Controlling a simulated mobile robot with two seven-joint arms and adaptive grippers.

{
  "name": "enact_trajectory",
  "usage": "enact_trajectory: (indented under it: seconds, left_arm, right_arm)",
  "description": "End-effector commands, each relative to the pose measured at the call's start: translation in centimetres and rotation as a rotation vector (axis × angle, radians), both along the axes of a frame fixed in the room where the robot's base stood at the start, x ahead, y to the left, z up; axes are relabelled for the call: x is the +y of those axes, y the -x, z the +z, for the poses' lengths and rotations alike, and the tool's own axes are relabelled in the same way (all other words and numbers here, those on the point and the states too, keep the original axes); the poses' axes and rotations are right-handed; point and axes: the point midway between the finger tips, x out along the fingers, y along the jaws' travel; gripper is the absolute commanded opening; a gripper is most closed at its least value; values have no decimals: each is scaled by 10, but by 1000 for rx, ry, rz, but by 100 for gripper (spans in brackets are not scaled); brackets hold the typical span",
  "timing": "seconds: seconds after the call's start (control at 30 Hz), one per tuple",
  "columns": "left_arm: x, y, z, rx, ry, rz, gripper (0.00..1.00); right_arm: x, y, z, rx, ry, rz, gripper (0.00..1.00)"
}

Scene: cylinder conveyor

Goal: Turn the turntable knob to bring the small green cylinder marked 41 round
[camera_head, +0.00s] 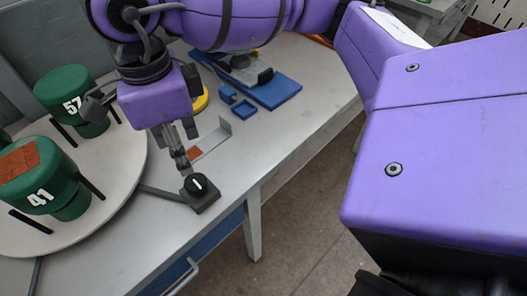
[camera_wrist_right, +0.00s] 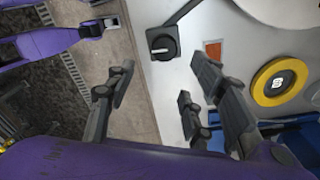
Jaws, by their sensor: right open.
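The green cylinder marked 41 (camera_head: 38,184) stands upright at the near side of the pale round turntable (camera_head: 100,214). A green cylinder marked 57 (camera_head: 74,96) stands behind it. The black turntable knob (camera_head: 198,186), with a white mark, sits on a dark block at the table edge; it also shows in the right wrist view (camera_wrist_right: 162,43). My right gripper (camera_head: 182,160) points down close above and beside the knob. It is open and empty, its fingers spread in the wrist view (camera_wrist_right: 155,95). Dark parts that look like my left gripper (camera_wrist_right: 103,25) show small and unclear.
A yellow ring-edged piece (camera_wrist_right: 280,82) lies beyond my right gripper. A bent metal bracket (camera_head: 214,138) and a blue board (camera_head: 272,92) stand farther along the grey table. Dark bars flank the cylinders. Open floor (camera_head: 310,215) lies past the table edge.

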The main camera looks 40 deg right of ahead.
Motion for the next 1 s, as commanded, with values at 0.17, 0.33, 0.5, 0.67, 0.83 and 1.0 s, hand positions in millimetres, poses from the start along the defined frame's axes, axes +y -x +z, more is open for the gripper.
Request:
enact_trajectory:
  seconds: [0.17, 0.33, 0.5, 0.67, 0.83, 1.0]
  left_arm:
    - [0, 0, 0, 0, 0, 0, 40]
    - [0, 0, 0, -1, 0, 0, 40]
    - [0, -4, 7, -9, 1, 2, 40]
    - [0, -7, 10, -16, 2, 3, 40]
    - [0, -5, 9, -14, 2, 3, 40]
    - [0, -3, 7, -9, 1, 3, 40]
  right_arm:
    - [0, 0, 3, -1, 0, 0, 49]
    - [0, 0, 1, 0, 0, -11, 48]
    - [1, -1, -21, 4, 0, -233, 48]
    - [2, -2, -41, 2, 0, -417, 48]
    - [1, -2, -62, 3, 3, -442, 48]
    - [2, -2, -90, 3, 2, -439, 48]
